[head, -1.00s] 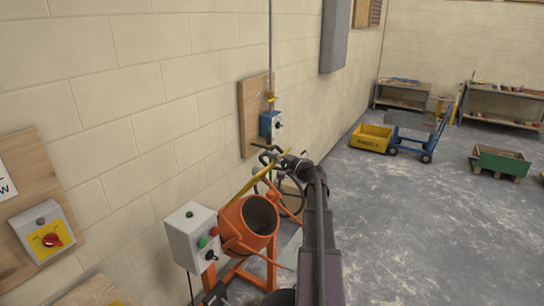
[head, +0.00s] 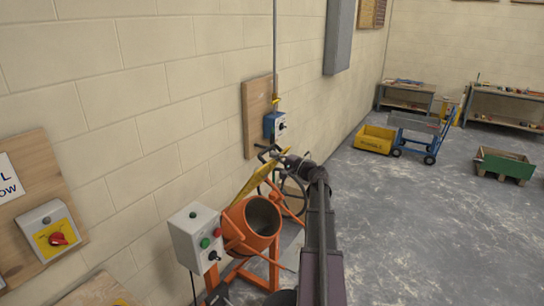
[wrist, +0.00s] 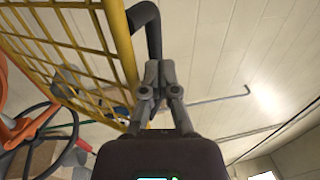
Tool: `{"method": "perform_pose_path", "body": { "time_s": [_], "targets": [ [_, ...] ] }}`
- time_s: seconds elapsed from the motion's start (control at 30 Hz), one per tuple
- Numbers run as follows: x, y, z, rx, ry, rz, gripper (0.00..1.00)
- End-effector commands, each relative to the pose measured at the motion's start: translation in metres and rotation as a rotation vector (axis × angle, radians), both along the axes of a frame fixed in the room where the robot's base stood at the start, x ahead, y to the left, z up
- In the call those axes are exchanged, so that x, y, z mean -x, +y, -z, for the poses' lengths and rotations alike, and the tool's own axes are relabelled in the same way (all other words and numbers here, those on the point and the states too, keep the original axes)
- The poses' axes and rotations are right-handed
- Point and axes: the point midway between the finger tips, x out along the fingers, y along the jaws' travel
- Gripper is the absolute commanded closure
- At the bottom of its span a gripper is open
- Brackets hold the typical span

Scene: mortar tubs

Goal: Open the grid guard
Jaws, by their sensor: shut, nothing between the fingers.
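The yellow grid guard (head: 262,178) stands tilted up above the orange mixer drum (head: 265,215), leaving the drum mouth in plain view. In the wrist view the guard's mesh and frame (wrist: 122,45) fill the upper left. A dark bent bar (wrist: 146,22) sits beside the frame, in line with my fingertips. My gripper (wrist: 160,72) is shut with nothing between its fingers, right of the guard's frame. Whether it touches the bar or frame I cannot tell. In the head view my gripper (head: 269,153) is small and dark at the guard's upper end.
A grey control box (head: 200,238) with buttons stands left of the drum. A blue switch box (head: 274,125) is on a wall board behind. A red rotary switch (head: 57,238) is at far left. A yellow tub (head: 373,139) and blue trolley (head: 425,138) stand on the floor; open floor lies right.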

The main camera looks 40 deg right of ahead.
Motion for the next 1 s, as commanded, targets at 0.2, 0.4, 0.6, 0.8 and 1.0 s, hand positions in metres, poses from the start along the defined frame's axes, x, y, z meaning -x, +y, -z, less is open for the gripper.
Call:
{"method": "perform_pose_path", "body": {
  "time_s": [0.2,0.4,0.6,0.8,1.0],
  "targets": [
    [0.026,-0.008,0.003,0.000,0.000,0.001,1.00],
    [0.059,-0.017,0.006,-0.001,0.000,-0.001,1.00],
    [0.087,-0.024,0.008,0.000,0.000,-0.003,1.00],
    [0.103,-0.029,0.009,0.000,0.000,-0.005,1.00],
    [0.108,-0.031,0.010,0.000,0.000,-0.006,1.00]
  ]
}}
